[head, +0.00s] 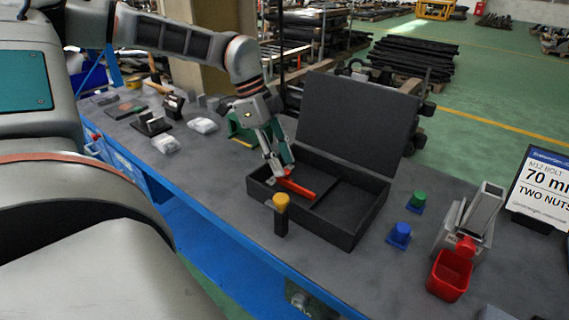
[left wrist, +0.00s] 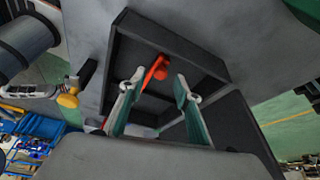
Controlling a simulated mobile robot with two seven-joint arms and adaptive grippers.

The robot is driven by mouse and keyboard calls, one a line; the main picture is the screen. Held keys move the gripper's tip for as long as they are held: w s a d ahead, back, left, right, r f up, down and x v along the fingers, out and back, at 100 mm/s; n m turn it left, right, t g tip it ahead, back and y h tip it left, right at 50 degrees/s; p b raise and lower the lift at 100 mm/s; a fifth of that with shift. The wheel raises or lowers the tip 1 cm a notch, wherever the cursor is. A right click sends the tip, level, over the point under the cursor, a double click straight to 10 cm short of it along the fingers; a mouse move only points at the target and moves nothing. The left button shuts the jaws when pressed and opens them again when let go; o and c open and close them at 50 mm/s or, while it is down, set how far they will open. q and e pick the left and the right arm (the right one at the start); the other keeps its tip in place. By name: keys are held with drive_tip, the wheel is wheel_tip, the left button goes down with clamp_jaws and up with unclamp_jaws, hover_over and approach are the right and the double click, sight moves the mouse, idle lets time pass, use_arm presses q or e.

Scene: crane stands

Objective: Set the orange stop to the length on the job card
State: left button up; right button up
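The job card (head: 543,188) at the right reads M12 BOLT, 70 mm, TWO NUTS; its right edge is cut off. An orange-red bar (head: 298,188), apparently the orange stop, lies across the inside of the open black box (head: 340,232); it also shows in the left wrist view (left wrist: 156,70). My left gripper (head: 277,174) reaches down over the box's left compartment. In the left wrist view its fingers (left wrist: 157,88) are apart, with the orange piece beyond and between them; contact is not clear. No length scale is readable. My right gripper is not in view.
A yellow-topped black post (head: 281,212) stands at the box's front. The raised lid (head: 357,122) blocks the back. Right of the box are green (head: 417,201) and blue (head: 399,235) pieces, a metal stand (head: 481,213) and a red bin (head: 449,276). White packets lie left.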

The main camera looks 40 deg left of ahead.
use_arm(q)
drive_tip(key=shift+d+f, duration=0.2)
drive_tip(key=shift+f, duration=0.3)
drive_tip(key=shift+w, duration=0.1)
clamp_jaws()
drive_tip(key=w+b, duration=0.3)
drive_tip(key=shift+w+a+f, duration=0.2)
drive_tip(key=shift+f, duration=0.15)
drive_tip(key=shift+w, duration=0.25)
drive_tip(key=shift+r, duration=0.35)
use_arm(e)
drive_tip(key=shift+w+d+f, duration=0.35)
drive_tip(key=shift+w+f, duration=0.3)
use_arm(q)
unclamp_jaws()
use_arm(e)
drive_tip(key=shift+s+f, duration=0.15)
